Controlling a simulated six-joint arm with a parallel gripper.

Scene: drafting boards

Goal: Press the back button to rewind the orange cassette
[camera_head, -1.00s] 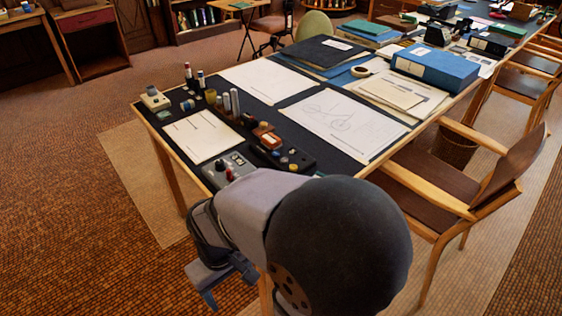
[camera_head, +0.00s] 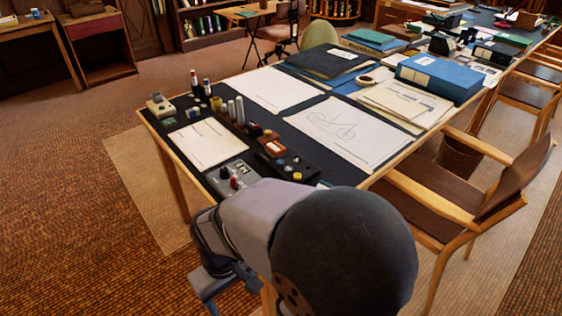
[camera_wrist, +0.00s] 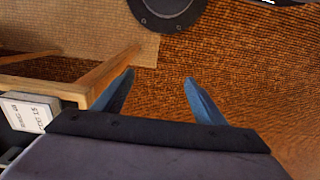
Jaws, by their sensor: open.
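The orange cassette (camera_head: 274,148) sits in a dark player (camera_head: 294,167) near the front of the drafting table. The player has small round buttons, among them a yellow one and pale ones. They are too small to tell which is the back button. My gripper (camera_head: 206,293) hangs below the table's near left edge, apart from the player. In the wrist view my gripper (camera_wrist: 158,76) shows two blue fingers spread apart with nothing between them. The cassette and player are not seen in the wrist view.
A grey control box (camera_head: 234,178) with black and red knobs stands left of the player. Bottles, cylinders and paper sheets (camera_head: 344,129) cover the table behind. A wooden armchair (camera_head: 440,190) stands at the right. Carpet left of the table is clear.

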